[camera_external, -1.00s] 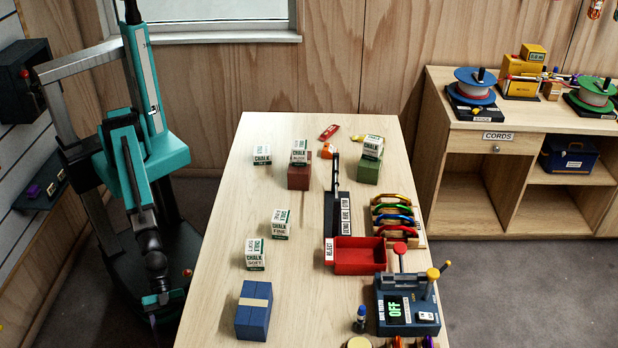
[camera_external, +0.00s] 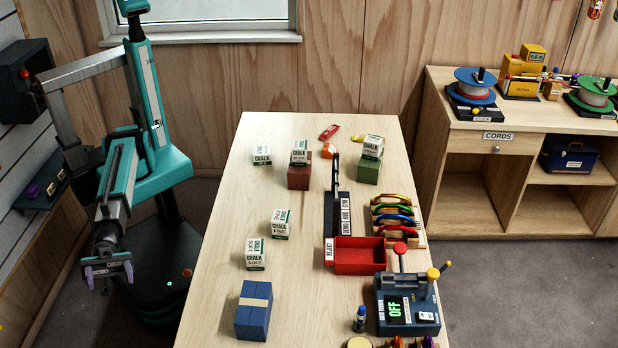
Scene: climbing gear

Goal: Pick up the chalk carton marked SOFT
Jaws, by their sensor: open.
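The chalk carton marked SOFT (camera_external: 255,254) stands upright on the table, white with a green lower band, near the left edge and behind the blue block. The carton marked FINE (camera_external: 281,224) stands just behind it, to the right. Another chalk carton (camera_external: 262,155) stands at the far left of the table. One carton (camera_external: 299,152) sits on a brown-red block and another (camera_external: 372,147) on a green block. My gripper (camera_external: 109,283) is off the table to the left, open and empty, well apart from the SOFT carton.
A blue block with a tan band (camera_external: 253,311) stands in front of the SOFT carton. A red tray (camera_external: 359,262), a rack of carabiners (camera_external: 397,217) and a blue device reading OFF (camera_external: 408,308) fill the table's right side. The wooden table (camera_external: 225,225) is bare along its left edge.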

